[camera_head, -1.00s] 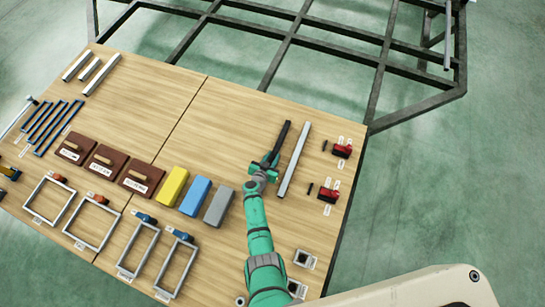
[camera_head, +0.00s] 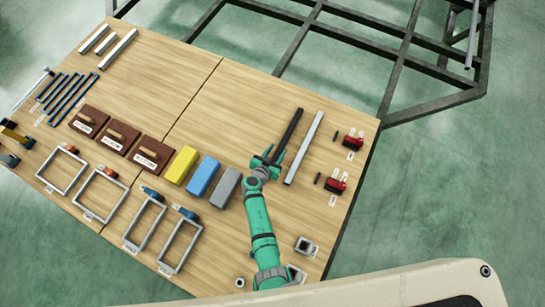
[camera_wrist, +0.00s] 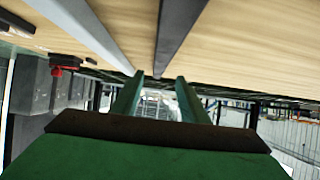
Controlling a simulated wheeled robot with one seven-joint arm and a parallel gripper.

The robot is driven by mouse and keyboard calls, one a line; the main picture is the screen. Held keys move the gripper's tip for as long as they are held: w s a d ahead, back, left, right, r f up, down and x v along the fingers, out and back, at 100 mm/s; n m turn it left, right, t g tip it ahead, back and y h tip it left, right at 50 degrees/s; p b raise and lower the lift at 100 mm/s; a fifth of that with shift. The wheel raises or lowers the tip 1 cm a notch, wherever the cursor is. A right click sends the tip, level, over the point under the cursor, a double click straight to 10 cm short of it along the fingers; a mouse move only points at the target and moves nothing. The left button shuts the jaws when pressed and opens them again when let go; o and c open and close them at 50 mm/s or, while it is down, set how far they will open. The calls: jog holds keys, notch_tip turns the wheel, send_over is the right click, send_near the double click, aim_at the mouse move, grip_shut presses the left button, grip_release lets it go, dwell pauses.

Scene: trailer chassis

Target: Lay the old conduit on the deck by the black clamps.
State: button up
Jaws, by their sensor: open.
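A long dark bar (camera_head: 291,127), which looks like the old conduit, lies on the wooden deck (camera_head: 240,110). A silver bar (camera_head: 304,148) lies roughly parallel on its right. My gripper (camera_head: 272,160) is open at the dark bar's near end. In the wrist view, the dark bar (camera_wrist: 177,35) runs away from the gap between my fingertips (camera_wrist: 159,78); I cannot tell whether its end is between the fingers. Small black pieces (camera_head: 335,136) (camera_head: 318,178), perhaps the black clamps, are right of the silver bar beside red-and-black devices (camera_head: 353,142) (camera_head: 337,186).
Yellow (camera_head: 182,164), blue (camera_head: 204,176) and grey (camera_head: 226,187) blocks stand left of my gripper. Small square fittings (camera_head: 305,246) lie near the right front. A dark trailer frame (camera_head: 400,70) lies beyond the deck.

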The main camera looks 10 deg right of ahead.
jog(key=v, duration=0.4)
jog(key=shift+s+a+r, duration=0.1)
jog(key=shift+s+a, duration=0.05)
jog(key=shift+n+y, duration=0.7)
jog(key=s, duration=0.6)
jog(key=shift+s+f, duration=0.3)
jog(key=shift+f, duration=0.1)
jog(key=shift+n+y, duration=0.7)
jog(key=shift+y, duration=0.2)
jog(key=s, duration=0.4)
jog(key=s+a+r, duration=0.1)
jog(key=s, duration=0.1)
jog(key=shift+s, duration=0.2)
jog(key=s+a+r+n+t+y, duration=0.1)
jog(key=s+a+r+n+y, duration=0.15)
jog(key=s+r, duration=0.65)
jog(key=s+a+r+n+t+y, duration=0.1)
jog(key=s+a+r+t, duration=0.15)
jog(key=s+r, duration=0.6)
notch_tip(320, 180, up, 18)
jog(key=s+t, duration=0.1)
jog(key=s, duration=0.1)
jog(key=shift+t, duration=0.35)
